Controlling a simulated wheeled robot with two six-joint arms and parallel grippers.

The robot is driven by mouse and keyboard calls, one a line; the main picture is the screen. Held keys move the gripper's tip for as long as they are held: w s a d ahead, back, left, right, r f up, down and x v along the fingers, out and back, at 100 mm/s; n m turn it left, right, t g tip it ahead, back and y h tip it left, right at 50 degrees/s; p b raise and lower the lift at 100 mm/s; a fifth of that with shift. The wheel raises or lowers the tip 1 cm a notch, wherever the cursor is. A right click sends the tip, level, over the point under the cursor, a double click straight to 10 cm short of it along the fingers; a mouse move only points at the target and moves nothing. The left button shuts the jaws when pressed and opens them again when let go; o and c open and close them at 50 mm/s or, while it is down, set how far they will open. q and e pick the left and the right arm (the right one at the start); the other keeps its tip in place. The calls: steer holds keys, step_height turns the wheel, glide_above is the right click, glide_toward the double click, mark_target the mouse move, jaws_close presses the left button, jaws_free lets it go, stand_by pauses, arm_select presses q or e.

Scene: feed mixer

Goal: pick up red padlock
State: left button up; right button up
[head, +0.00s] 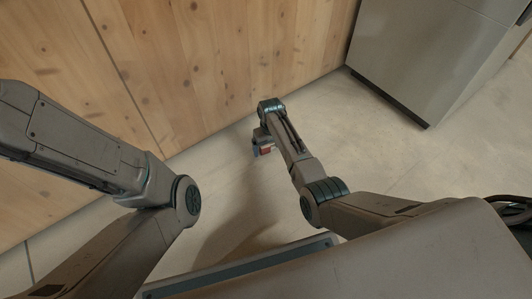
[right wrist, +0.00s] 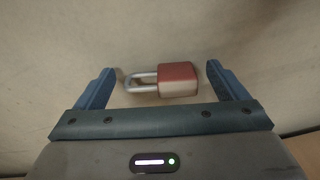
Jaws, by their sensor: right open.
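The red padlock (right wrist: 178,80) lies on the pale floor in the right wrist view, its silver shackle pointing left. It sits between the two blue fingers of my right gripper (right wrist: 162,88), which is open. A gap shows between the padlock's body and the right finger; the shackle's end is close to the left finger.
A wooden panel wall (head: 230,60) stands behind the right gripper. A grey metal cabinet (head: 420,60) stands at the upper right. The pale floor (head: 390,150) between the right arm and the cabinet is clear.

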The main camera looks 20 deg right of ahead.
steer(key=shift+c, duration=0.2)
steer(key=c, duration=1)
steer(key=shift+r, duration=0.1)
